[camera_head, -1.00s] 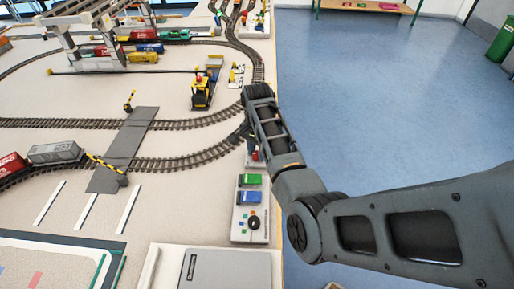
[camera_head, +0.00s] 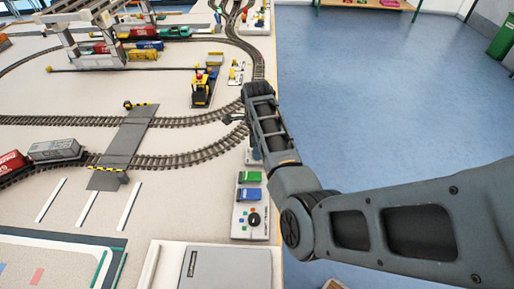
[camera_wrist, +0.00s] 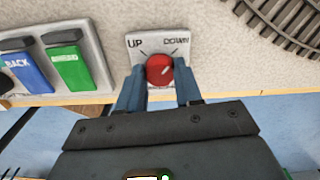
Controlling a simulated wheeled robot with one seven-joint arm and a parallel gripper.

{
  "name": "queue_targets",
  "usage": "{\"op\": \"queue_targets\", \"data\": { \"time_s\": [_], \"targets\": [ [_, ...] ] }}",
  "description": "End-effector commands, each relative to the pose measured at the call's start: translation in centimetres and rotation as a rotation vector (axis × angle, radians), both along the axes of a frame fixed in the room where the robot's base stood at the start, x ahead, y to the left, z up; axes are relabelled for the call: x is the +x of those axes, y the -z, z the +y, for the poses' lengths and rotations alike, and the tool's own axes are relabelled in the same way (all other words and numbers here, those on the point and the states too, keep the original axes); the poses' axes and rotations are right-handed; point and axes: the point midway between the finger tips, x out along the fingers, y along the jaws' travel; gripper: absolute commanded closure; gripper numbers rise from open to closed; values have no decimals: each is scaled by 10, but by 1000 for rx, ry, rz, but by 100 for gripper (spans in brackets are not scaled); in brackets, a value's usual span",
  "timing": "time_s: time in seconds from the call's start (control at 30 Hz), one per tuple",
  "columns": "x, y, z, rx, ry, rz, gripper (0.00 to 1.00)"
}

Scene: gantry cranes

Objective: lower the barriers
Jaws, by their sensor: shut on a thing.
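In the wrist view a red round knob (camera_wrist: 160,71) sits on a small pale panel (camera_wrist: 181,42) marked UP on the left and DOWN on the right. My gripper (camera_wrist: 160,86) is shut on the knob, with a blue finger on each side of it. In the head view two yellow-and-black barriers, the far barrier (camera_head: 140,105) and the near barrier (camera_head: 107,168), lie about level across the grey crossing road (camera_head: 126,140). My arm hides most of the knob panel in the head view.
A control box (camera_head: 250,215) with green and blue switches stands beside the panel at the table edge. A train with a grey wagon (camera_head: 56,150) stands on the track left of the crossing. A yellow-and-black vehicle (camera_head: 200,92) stands further back.

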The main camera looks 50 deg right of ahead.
Motion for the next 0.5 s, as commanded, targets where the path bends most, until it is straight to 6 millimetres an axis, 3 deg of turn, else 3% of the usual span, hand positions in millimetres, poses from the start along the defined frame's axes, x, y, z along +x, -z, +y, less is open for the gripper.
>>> {"op": "queue_targets", "data": {
  "time_s": [0.5],
  "targets": [
    [0,-1,-1,-2,117,-1,96]
  ]
}}
